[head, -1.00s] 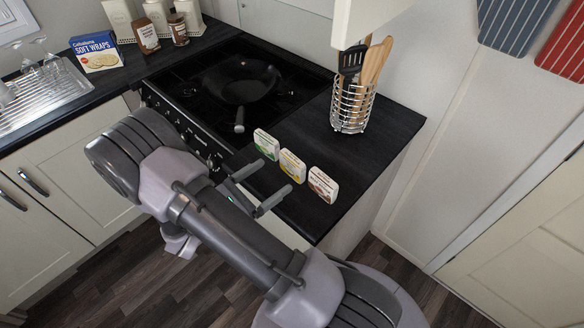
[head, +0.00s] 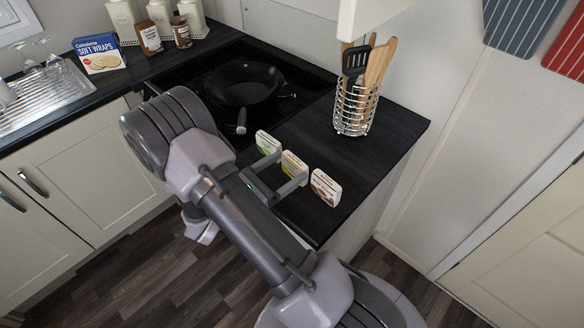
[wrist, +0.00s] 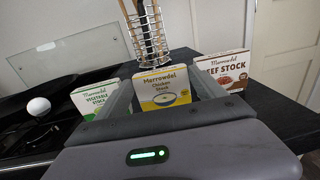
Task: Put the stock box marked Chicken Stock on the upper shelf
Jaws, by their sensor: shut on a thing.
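The yellow and white Chicken Stock box (wrist: 162,90) stands upright in the middle of three stock boxes, and it also shows in the head view (head: 293,167). My gripper (head: 283,171) has its fingers on either side of this box and is shut on it. In the wrist view the fingers (wrist: 162,100) flank the box at left and right. The box appears to stand on the black worktop (head: 392,127). The upper shelf is not clearly seen; a pale cabinet edge (head: 366,14) shows at the top of the head view.
The green Vegetable Stock box (wrist: 95,97) stands close on the left, and the Beef Stock box (wrist: 225,70) on the right. A wire utensil holder (head: 354,108) stands behind. A hob with a black pan (head: 245,84) is at the left.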

